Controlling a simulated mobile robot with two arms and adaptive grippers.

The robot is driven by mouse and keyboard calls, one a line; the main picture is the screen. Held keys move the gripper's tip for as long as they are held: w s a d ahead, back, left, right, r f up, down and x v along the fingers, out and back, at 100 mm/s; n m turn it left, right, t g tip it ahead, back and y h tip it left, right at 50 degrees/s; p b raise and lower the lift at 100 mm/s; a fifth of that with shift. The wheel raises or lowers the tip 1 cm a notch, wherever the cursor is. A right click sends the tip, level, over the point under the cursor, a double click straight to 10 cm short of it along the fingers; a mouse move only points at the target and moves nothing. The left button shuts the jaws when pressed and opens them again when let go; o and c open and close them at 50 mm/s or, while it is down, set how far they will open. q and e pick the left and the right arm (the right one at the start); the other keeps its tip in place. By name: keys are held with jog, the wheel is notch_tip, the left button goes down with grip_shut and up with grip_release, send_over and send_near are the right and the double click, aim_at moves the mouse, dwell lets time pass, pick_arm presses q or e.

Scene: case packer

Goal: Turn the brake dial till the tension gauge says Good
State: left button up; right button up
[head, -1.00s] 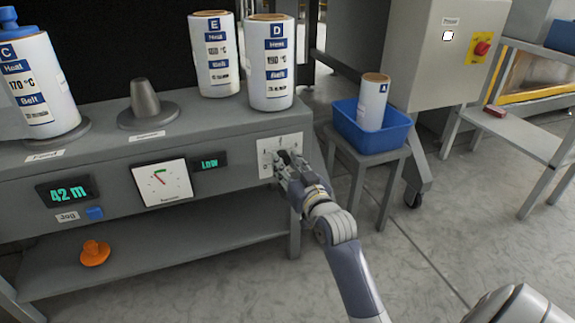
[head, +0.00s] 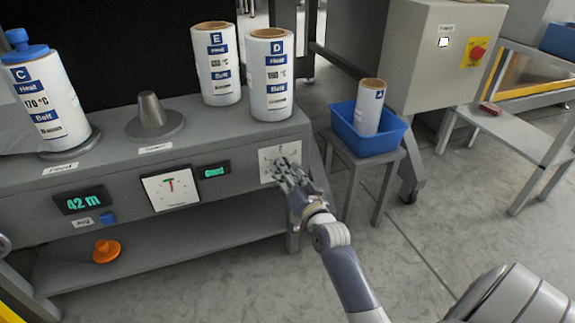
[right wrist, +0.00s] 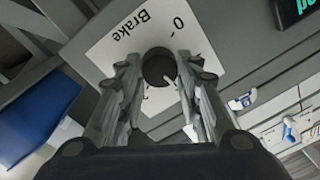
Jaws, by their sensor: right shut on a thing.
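The brake dial (right wrist: 158,68) is a dark round knob on a white plate (right wrist: 112,50) marked "Brake" and "0". In the head view the plate (head: 271,153) sits at the right end of the bench front, and my gripper hides most of the dial. My right gripper (right wrist: 160,82) is shut on the dial, a finger on each side; it also shows in the head view (head: 284,170). The tension gauge (head: 170,188) has a red needle pointing nearly straight up at a green band. The small display (head: 212,170) beside it reads "Good". My left gripper is not in view.
Rolls E (head: 217,65), D (head: 269,75) and C (head: 45,100) stand on the bench top near a grey cone (head: 152,112). A blue bin (head: 368,138) with roll A stands on a stool at right. An orange knob (head: 105,251) lies on the lower shelf.

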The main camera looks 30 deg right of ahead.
dwell(0.3)
jog(key=o, duration=1.1)
jog(key=shift+s, duration=0.1)
jog(key=s, duration=0.4)
jog(key=s+a, duration=0.1)
jog(key=s, duration=0.2)
jog(key=s+a, duration=0.1)
jog(key=s, duration=0.3)
jog(key=shift+s+a+f, duration=0.1)
jog(key=shift+s+f, duration=0.05)
jog(key=shift+s, duration=0.15)
